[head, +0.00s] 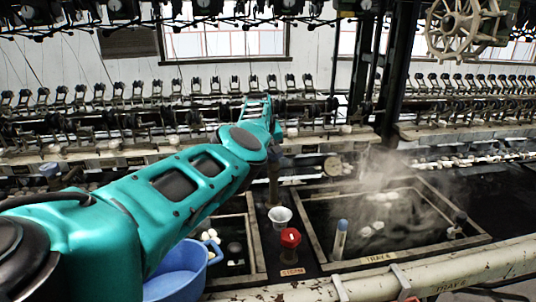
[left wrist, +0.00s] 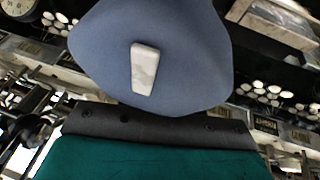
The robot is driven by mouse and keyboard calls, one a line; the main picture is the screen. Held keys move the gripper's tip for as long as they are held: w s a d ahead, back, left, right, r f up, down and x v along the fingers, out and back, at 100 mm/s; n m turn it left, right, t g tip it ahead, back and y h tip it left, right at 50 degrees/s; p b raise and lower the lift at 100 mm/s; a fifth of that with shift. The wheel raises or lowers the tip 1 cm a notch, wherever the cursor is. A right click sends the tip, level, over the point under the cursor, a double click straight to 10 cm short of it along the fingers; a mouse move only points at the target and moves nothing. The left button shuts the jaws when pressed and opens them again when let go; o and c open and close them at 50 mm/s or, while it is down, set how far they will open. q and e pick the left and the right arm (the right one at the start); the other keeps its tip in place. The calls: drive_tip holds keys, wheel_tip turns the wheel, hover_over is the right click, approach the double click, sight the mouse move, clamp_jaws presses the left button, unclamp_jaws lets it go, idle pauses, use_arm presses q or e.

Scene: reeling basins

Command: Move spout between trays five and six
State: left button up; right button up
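A brown upright pipe (head: 273,186), possibly the spout, stands between two basins in the head view, its upper part hidden behind my left arm. The left wrist view shows a blue-grey rounded part with a pale wedge, so finger opening cannot be judged. My right gripper is not in view.
A red steam knob (head: 290,238) and a white cup (head: 280,215) stand between the basins. A blue bowl (head: 178,270) is at the front left. A blue-capped cylinder (head: 340,240) stands inside tray 4. A pale pipe (head: 440,270) runs along the front.

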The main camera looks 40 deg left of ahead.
use_arm(q)
clamp_jaws()
